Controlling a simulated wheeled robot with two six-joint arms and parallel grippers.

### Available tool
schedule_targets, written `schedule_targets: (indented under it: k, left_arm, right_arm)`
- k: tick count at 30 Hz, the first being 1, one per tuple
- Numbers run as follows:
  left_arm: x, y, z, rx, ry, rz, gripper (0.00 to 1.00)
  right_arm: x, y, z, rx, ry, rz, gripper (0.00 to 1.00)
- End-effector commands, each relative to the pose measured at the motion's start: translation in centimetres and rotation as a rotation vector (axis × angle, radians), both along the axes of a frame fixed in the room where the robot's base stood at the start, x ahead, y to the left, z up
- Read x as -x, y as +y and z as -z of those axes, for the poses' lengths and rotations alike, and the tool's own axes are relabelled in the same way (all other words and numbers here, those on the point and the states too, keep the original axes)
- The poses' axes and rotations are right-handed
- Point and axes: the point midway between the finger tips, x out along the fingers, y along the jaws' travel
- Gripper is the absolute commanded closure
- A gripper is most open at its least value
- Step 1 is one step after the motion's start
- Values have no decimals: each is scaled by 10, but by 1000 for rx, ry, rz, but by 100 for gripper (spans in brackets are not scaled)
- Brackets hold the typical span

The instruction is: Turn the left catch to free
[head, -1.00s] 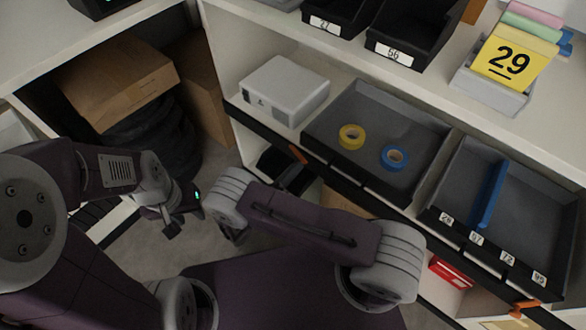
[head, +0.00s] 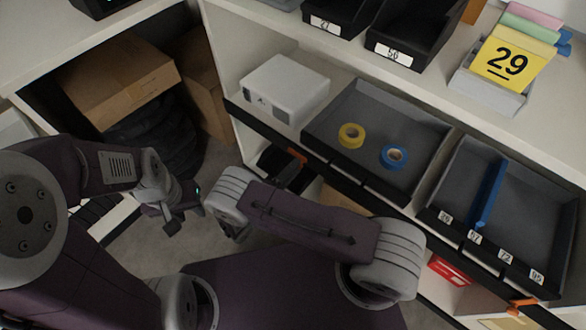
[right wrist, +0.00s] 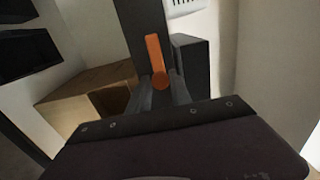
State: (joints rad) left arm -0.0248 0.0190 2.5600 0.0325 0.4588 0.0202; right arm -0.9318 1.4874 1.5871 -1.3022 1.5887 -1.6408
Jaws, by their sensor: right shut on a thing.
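The left catch (head: 299,156) is an orange lever on the black front rail of the shelf, partly hidden by my right gripper. In the right wrist view the catch (right wrist: 155,56) stands nearly upright in the picture, with its round lower end between the fingers. My right gripper (right wrist: 158,92) is shut on the catch; in the head view it is partly hidden behind my arm. My left gripper (head: 172,222) hangs over the floor at the left, away from the shelf. I cannot tell how wide its fingers stand.
A second orange catch (head: 522,304) is at the rail's right end. A grey tray (head: 421,140) holds yellow tape (head: 351,135) and blue tape (head: 394,157). A divided tray (head: 545,220) is right of it. A white box (head: 286,88) stands left. Cartons (head: 117,80) lie under the left counter.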

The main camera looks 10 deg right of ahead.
Motion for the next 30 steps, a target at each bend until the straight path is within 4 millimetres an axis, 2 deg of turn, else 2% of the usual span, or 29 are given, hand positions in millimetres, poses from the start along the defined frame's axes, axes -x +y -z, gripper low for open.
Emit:
schedule_targets:
  k: [14,15,16,26,30]
  left_arm:
    - [0,0,0,0,0,0,64]
    - [0,0,0,0,0,0,64]
    - [0,0,0,0,0,0,64]
    - [0,0,1,0,0,0,64]
    - [0,0,8,0,0,0,64]
  right_arm:
    - [0,0,1,7,10,1,100]
    - [0,0,1,7,10,1,64]
    - [0,0,1,6,9,1,56]
    - [1,1,1,6,8,-1,54]
    - [14,19,3,4,7,-6,54]
